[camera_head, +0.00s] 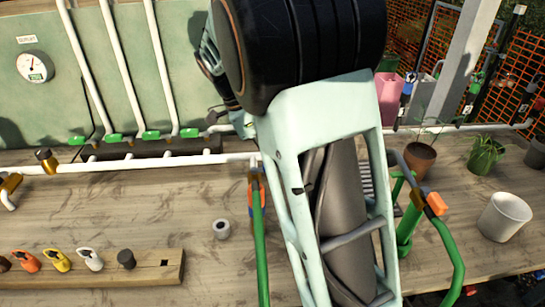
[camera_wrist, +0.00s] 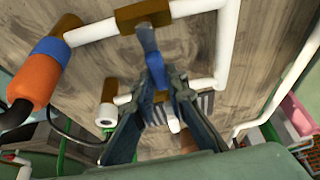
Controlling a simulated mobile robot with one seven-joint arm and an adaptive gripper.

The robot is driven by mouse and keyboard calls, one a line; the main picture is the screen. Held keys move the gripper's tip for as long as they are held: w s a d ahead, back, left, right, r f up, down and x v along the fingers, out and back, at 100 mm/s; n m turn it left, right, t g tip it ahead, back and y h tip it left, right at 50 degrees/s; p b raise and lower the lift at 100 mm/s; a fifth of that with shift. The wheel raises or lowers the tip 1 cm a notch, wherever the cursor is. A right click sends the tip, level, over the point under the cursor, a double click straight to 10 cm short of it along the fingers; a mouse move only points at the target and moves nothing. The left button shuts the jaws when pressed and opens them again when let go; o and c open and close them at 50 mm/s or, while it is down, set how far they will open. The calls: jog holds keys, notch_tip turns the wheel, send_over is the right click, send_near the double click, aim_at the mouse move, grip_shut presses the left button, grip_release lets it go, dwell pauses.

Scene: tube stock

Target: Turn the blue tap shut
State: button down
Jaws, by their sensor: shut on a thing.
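The blue tap (camera_wrist: 147,42) has a lever handle on a brass body (camera_wrist: 143,15) set in a white pipe, seen at the top middle of the wrist view. The lever points from the body down toward my gripper (camera_wrist: 166,80). My gripper's two dark fingers come up from below and are closed in on the lower part of the lever, which is partly hidden between them. In the head view my arm covers the middle, and neither the fingers nor the blue tap can be seen.
An orange and blue cylinder (camera_wrist: 38,75) stands beside the pipe in the wrist view. White pipes (camera_head: 130,164) cross the wooden bench. A green tube with an orange part (camera_head: 435,203), a white pot (camera_head: 504,217) and plants stand right. A wooden rack (camera_head: 90,268) lies front left.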

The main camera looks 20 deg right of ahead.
aim_at(254, 168)
jog(key=shift+s, duration=0.1)
dwell(0.5)
jog(key=c, duration=1.9)
grip_release()
jog(key=shift+c, duration=0.2)
jog(key=v, duration=1.2)
